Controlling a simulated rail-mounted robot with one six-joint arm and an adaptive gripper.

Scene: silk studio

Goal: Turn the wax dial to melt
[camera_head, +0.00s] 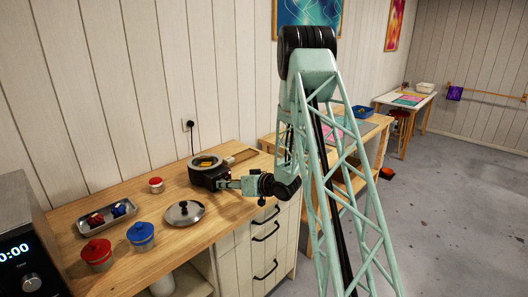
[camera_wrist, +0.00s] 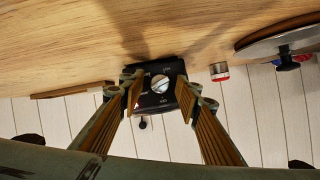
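The black wax pot (camera_head: 205,173) stands on the wooden counter, with yellow wax in its round top. In the wrist view its black front panel (camera_wrist: 170,104) carries the wax dial (camera_wrist: 160,84), a round pale knob with small marks around it. The marks are too small to read, so I cannot tell the dial's setting. My gripper (camera_wrist: 160,90) is open, one finger to each side of the dial in the picture. Whether the fingers touch it I cannot tell. In the head view my gripper (camera_head: 222,184) is at the pot's front right, and the dial is hidden.
A metal lid (camera_head: 184,212) lies on the counter (camera_head: 165,245) in front of the pot. A small red-lidded jar (camera_head: 156,185), a red pot (camera_head: 97,254), a blue pot (camera_head: 141,236) and a metal tray (camera_head: 105,216) are to the left. Drawers (camera_head: 265,240) are below.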

